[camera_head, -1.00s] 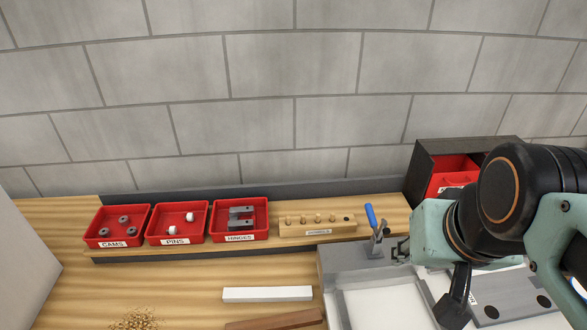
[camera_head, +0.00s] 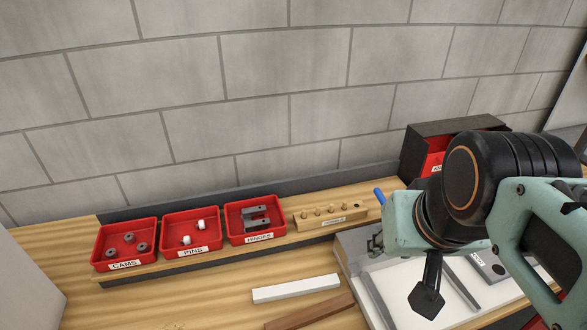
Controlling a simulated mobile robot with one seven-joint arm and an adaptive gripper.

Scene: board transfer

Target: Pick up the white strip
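The white strip (camera_head: 296,289) lies flat on the wooden bench, in front of the red bins. A brown wooden strip (camera_head: 310,311) lies just in front of it, nearly parallel. My arm fills the right side of the view. My gripper (camera_head: 427,300) hangs above the pale fixture tray, to the right of the white strip and clear of it. Only a dark part of it shows from this angle. Its fingertips cannot be made out, so I cannot see whether they are apart.
Red bins of cams (camera_head: 97,259), pins (camera_head: 168,244) and hinges (camera_head: 232,233) stand along the back. A wooden peg block (camera_head: 330,217) is beside them. The grey-framed fixture (camera_head: 352,262) lies right of the strips. A dark rack (camera_head: 417,148) stands behind my arm. Bench left of the white strip is clear.

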